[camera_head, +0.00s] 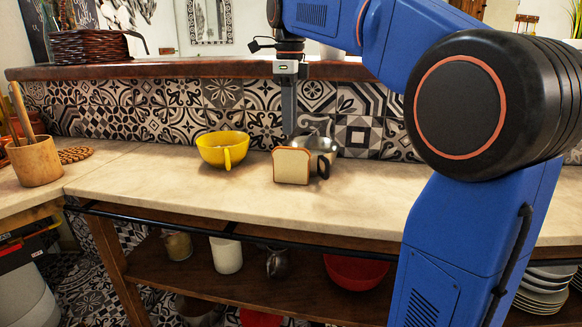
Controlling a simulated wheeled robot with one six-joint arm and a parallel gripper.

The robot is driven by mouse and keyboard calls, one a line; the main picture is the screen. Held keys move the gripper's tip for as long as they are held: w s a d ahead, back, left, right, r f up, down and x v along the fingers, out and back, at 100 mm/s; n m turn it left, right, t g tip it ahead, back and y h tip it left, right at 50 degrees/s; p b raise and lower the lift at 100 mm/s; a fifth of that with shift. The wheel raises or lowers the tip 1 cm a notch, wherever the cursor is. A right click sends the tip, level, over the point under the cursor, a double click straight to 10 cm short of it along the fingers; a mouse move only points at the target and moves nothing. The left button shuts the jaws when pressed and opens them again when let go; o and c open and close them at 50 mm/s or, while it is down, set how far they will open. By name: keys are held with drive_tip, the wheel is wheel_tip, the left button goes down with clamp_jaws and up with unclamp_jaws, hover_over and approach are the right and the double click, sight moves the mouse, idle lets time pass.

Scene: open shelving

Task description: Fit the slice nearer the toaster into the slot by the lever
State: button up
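A bread-shaped thing (291,166) with a pale face and brown crust-like edge stands upright on the counter, a little right of the middle. I cannot tell whether it is a single slice or a loaf. Just behind and right of it is a shiny metal vessel (318,145) with a black handle, partly hidden by it. No toaster, lever or slot can be made out. My gripper (288,132) points down above and behind the bread-shaped thing. Its fingers show as one narrow grey bar, so its opening cannot be judged, and nothing held is visible.
A yellow bowl (221,149) stands left of the bread-shaped thing on the pale counter (150,185). A wooden pot with utensils (35,162) is at far left. A raised wooden ledge (190,70) runs behind. My blue arm covers the right side.

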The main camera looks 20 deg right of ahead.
hover_over(291, 166)
drive_tip(key=shift+w+d+f, duration=0.1)
drive_tip(key=shift+w+f, duration=0.05)
drive_tip(key=shift+f, duration=1.45)
drive_tip(key=shift+w+d+f, duration=0.1)
drive_tip(key=shift+w+f, duration=0.05)
drive_tip(key=shift+f, duration=1.45)
clamp_jaws()
